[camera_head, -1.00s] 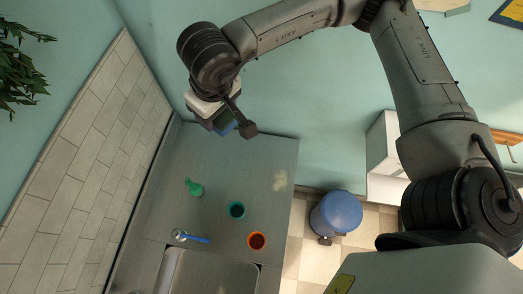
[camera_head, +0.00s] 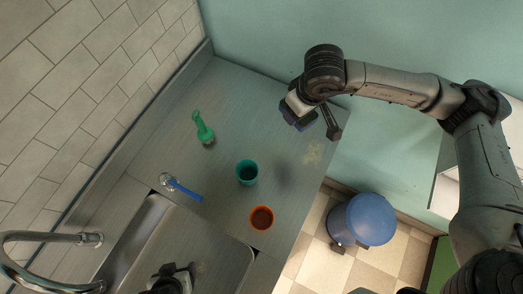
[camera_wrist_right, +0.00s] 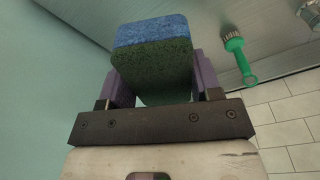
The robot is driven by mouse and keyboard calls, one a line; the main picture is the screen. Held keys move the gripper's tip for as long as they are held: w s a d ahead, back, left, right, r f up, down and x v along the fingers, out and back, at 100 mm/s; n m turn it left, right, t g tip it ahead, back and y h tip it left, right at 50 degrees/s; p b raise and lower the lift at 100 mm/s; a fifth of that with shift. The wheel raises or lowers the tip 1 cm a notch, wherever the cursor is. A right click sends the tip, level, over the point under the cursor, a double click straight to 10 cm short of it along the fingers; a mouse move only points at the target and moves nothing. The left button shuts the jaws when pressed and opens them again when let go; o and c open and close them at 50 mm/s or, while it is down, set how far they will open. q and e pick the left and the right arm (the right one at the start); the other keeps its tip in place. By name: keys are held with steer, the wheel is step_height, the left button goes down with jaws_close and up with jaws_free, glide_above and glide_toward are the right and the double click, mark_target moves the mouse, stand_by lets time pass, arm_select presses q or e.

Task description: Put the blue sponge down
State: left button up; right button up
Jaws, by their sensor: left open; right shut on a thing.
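The blue sponge (camera_wrist_right: 152,58), with a blue face and a dark green scouring side, is between the fingers of my right gripper (camera_wrist_right: 155,85) in the right wrist view. In the head view my right gripper (camera_head: 301,110) holds the sponge (camera_head: 304,124) above the far right part of the grey counter (camera_head: 225,100). A gap to the counter seems to remain, with a soft shadow on the surface below. My left gripper (camera_head: 172,277) shows at the bottom edge over the sink, open and partly cut off.
A green brush (camera_head: 203,128), a teal cup (camera_head: 247,172), an orange cup (camera_head: 262,218) and a blue-handled brush (camera_head: 182,188) stand or lie on the counter. The sink (camera_head: 140,225) and faucet (camera_head: 50,240) are at lower left. A blue-lidded bin (camera_head: 370,218) stands beyond the counter's right edge.

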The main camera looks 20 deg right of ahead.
step_height(320, 180, down, 10)
steer(key=d+f+b, duration=0.1)
steer(key=d+b, duration=0.1)
steer(key=b, duration=0.4)
glide_above(261, 143)
steer(key=f, duration=0.6)
steer(key=shift+s+d+f+p, duration=0.15)
steer(key=shift+s+f+p, duration=0.15)
steer(key=shift+p, duration=0.1)
steer(key=shift+f, duration=2.05)
arm_select(q)
step_height(261, 143, down, 7)
steer(key=shift+a+f, duration=0.15)
steer(key=shift+a, duration=0.1)
arm_select(e)
steer(key=shift+w, duration=0.1)
arm_select(q)
steer(key=shift+f, duration=0.1)
